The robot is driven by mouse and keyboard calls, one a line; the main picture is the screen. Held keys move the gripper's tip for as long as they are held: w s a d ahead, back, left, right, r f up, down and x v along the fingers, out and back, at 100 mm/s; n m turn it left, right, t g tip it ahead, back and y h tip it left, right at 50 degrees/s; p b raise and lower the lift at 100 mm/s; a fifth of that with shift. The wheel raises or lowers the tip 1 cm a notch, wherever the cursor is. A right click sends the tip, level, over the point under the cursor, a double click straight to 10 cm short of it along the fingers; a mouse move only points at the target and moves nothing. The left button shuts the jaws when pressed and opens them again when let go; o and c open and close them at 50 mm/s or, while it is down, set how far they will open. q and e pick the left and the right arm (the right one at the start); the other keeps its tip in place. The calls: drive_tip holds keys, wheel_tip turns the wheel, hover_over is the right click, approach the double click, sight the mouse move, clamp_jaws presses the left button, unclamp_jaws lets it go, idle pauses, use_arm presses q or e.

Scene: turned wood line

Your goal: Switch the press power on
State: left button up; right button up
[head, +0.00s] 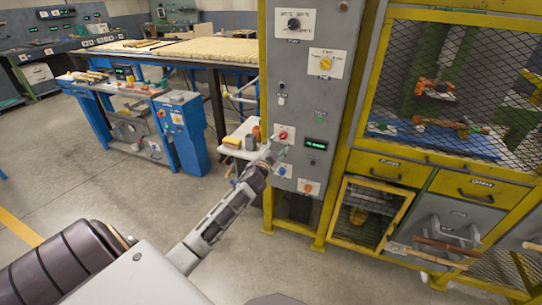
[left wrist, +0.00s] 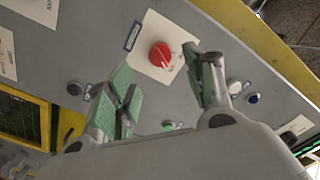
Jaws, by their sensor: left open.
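The grey control panel (head: 307,95) of the yellow-framed press carries several knobs and lights. A red rotary knob (head: 283,134) on a white plate sits low on it, and it also shows in the left wrist view (left wrist: 160,54). The label beside the plate is too small to read. My left gripper (head: 273,151) is at the panel, just below the red knob in the head view. In the left wrist view its green-padded fingers (left wrist: 162,75) are spread wide, with the knob beyond the gap between them; contact cannot be told. My right gripper is out of view.
A yellow knob (head: 326,63) and a black knob (head: 293,24) are higher on the panel. A lit display (head: 316,142) is right of the red knob. A mesh cage (head: 450,85) stands at the right, and a blue bench (head: 135,120) at the left. Open floor lies between.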

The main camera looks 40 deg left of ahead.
use_arm(q)
drive_tip(key=shift+v, duration=2.85)
